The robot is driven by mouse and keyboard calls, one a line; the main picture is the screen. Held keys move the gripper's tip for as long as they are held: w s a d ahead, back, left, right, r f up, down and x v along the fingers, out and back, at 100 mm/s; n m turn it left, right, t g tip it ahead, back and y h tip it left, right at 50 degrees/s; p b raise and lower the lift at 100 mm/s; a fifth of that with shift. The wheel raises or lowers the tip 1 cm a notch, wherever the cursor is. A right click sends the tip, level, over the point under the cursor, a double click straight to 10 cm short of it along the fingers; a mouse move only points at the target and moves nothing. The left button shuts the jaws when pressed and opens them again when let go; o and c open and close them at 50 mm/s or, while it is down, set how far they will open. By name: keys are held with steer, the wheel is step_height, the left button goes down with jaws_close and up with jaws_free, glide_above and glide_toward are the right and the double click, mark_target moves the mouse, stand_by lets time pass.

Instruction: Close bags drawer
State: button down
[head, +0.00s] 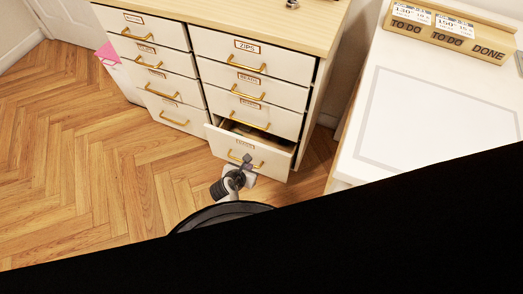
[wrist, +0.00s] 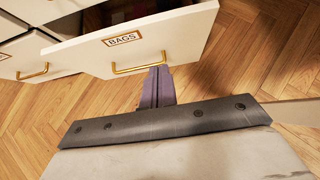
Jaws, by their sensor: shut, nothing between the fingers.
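The bags drawer (head: 250,153) is the bottom drawer of the cabinet's right column. It stands partly open, pulled out past the drawers above it, with a dark gap showing inside. In the wrist view its white front (wrist: 190,42) carries a "BAGS" label (wrist: 122,40) and a gold bar handle (wrist: 140,64). My gripper (head: 248,160) is in front of the drawer face, close to the handle. In the wrist view my gripper's fingers (wrist: 158,72) are together and empty, just below the front's lower edge near the handle's right end. Whether they touch it I cannot tell.
The white cabinet (head: 200,65) has a wooden top and several other drawers, which look shut. A pink note (head: 106,52) sticks out at its left side. A white table (head: 360,130) stands at right. Herringbone floor (head: 90,170) is clear at left.

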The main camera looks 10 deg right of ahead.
steer(key=w+d+r+b+x, duration=0.1)
steer(key=r+x, duration=0.1)
steer(key=x, duration=1)
steer(key=shift+w, duration=0.35)
steer(key=shift+d+f, duration=0.15)
